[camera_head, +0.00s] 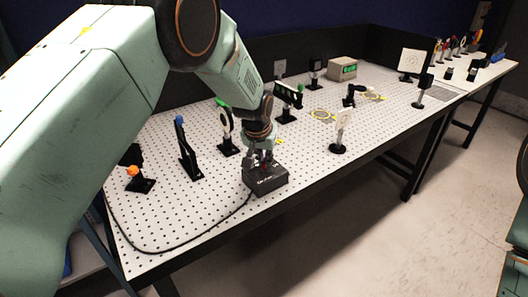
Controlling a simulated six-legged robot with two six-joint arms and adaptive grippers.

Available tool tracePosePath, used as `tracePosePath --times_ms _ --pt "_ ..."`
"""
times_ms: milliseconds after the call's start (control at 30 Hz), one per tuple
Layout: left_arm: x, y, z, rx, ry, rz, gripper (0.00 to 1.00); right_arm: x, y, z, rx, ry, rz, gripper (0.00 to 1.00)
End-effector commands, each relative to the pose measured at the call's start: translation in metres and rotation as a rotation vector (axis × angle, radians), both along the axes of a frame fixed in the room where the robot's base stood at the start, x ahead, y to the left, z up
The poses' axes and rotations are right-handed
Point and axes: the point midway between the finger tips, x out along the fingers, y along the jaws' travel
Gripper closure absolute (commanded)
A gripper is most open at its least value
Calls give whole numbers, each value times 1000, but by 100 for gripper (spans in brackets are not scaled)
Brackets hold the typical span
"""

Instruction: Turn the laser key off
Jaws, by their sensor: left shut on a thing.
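The dark laser box (266,182) sits near the front edge of the white perforated table, with pale lettering on its front face and a cable from its left side. My left gripper (262,163) reaches down onto the top of the box and is shut on the small laser key there. The fingers hide most of the key, so I cannot tell which way it is turned. A little red shows between the fingers. My right gripper is out of view; only parts of my right arm show at the right edge.
Optic mounts stand around the box: a blue-topped post (187,150) and an orange-knobbed mount (136,172) to the left, a white-topped mount (341,130) to the right. A beige box with a green display (343,69) is behind. The black cable (190,243) loops across the front left.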

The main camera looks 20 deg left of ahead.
Motion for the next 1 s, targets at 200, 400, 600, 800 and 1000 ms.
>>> tracePosePath --times_ms 200,400,600,800,1000 --pt "0 -2 -3 2 0 165 100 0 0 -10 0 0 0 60" --pt "1 -3 -4 2 -3 327 100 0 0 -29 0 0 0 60" --pt "2 -4 -5 1 -4 510 100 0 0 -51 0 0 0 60" --pt "2 -4 -4 0 -2 677 100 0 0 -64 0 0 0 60" --pt "2 -5 -3 0 -1 803 100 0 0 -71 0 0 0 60"
